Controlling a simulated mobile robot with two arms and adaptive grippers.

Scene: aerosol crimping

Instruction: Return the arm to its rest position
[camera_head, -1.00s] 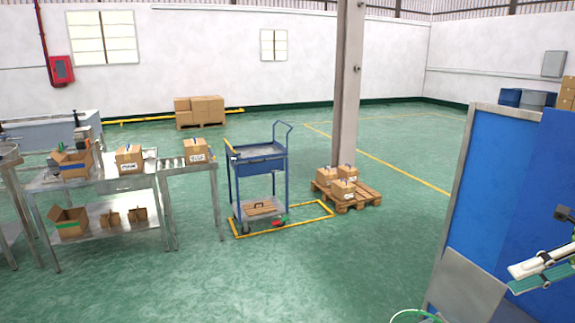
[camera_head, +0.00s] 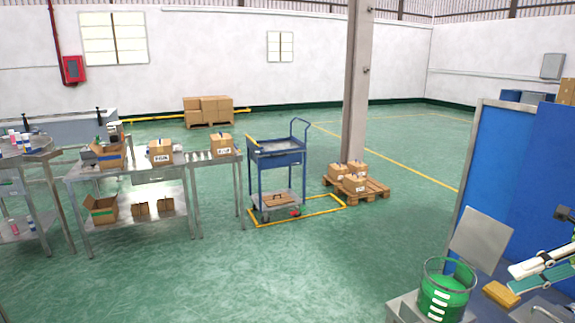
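The end of my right arm with its gripper (camera_head: 514,278) shows at the right edge as a white bar over a green bar, cut off by the frame. I cannot tell how far apart its fingers are, and I see nothing clearly held in it. It hangs in front of a blue panel (camera_head: 487,165), above the bench at lower right. My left arm and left gripper are not in view.
A green container (camera_head: 446,292) and a yellowish block (camera_head: 500,294) are on a bench at lower right, close to my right arm. A blue trolley (camera_head: 276,160), a pallet (camera_head: 376,190) and metal tables (camera_head: 150,222) stand farther off. The middle green floor is clear.

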